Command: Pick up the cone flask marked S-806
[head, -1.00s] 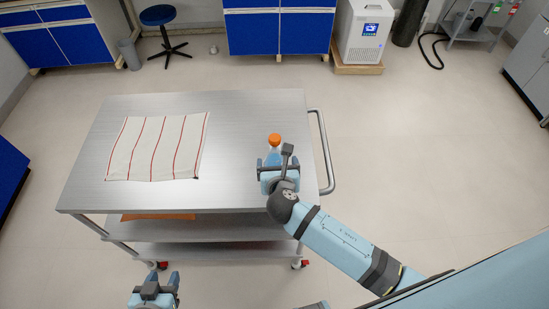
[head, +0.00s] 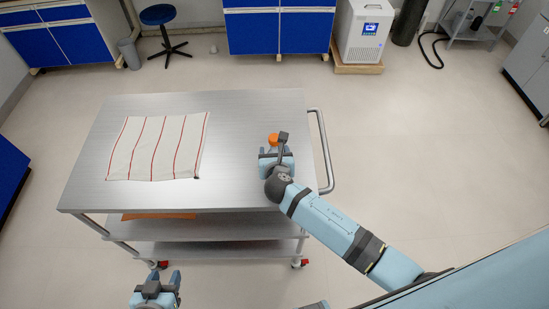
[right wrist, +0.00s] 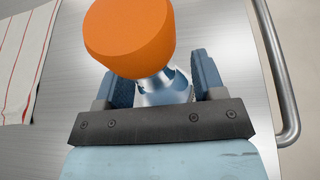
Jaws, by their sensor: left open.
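A cone flask with an orange stopper (head: 273,139) stands near the right end of the steel cart top; its body is mostly hidden behind my right gripper in the head view. In the right wrist view the orange stopper (right wrist: 130,36) is large, with the clear, shiny flask body (right wrist: 165,88) below it. No S-806 marking can be read. My right gripper (right wrist: 160,85) is open, with one finger on each side of the flask; contact is not clear. My left gripper (head: 155,280) is open and empty, low in front of the cart.
The steel cart (head: 240,115) has a handle (head: 324,150) close to the right of the flask. A striped cloth (head: 157,146) lies on the left part of its top. The cart top between cloth and flask is clear.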

